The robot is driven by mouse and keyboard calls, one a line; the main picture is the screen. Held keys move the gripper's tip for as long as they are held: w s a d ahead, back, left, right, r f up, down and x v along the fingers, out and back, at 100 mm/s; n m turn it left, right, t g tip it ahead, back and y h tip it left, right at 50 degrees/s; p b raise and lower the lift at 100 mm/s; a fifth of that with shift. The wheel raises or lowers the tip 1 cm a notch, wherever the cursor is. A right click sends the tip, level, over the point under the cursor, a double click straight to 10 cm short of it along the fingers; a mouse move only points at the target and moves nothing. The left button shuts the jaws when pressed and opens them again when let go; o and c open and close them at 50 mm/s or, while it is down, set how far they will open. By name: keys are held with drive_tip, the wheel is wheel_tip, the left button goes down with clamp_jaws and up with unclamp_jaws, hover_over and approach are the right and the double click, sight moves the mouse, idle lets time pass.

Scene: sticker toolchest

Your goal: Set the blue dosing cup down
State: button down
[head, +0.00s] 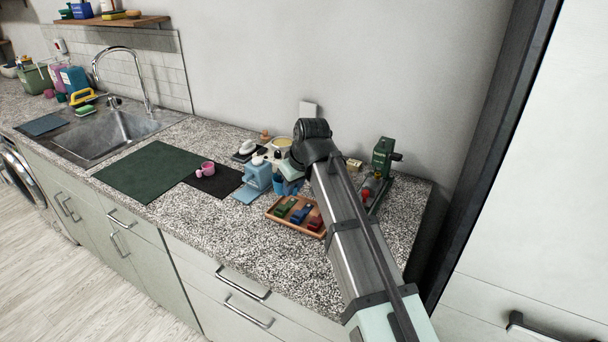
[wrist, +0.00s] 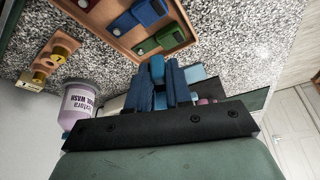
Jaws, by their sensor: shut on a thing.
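My gripper (head: 286,186) is low over the counter, between a light blue box-shaped holder and the wooden tray. In the wrist view its two blue fingers (wrist: 160,88) are close together on a small blue piece (wrist: 157,68), which I take for the blue dosing cup. Most of it is hidden by the fingers, and I cannot tell whether it touches the counter. A pink cup (head: 207,168) stands on the black mat (head: 222,182), left of my gripper.
The wooden tray (head: 272,212) with green, blue and red pieces lies just right of my gripper. The light blue holder (head: 257,179) is close on its left. A dark green mat (head: 145,170) lies further left. A green machine (head: 383,155) stands at the right. Front counter is bare.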

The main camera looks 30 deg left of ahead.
drive_tip(key=s, duration=0.3)
wheel_tip(320, 180, up, 3)
hover_over(232, 185)
drive_tip(key=d, duration=0.2)
drive_tip(key=shift+s+f, duration=0.15)
drive_tip(key=shift+f, duration=2.2)
drive_tip(key=shift+s+f, duration=0.15)
drive_tip(key=shift+f, duration=2.15)
drive_tip(key=shift+f, duration=0.15)
drive_tip(key=c, duration=1.3)
unclamp_jaws()
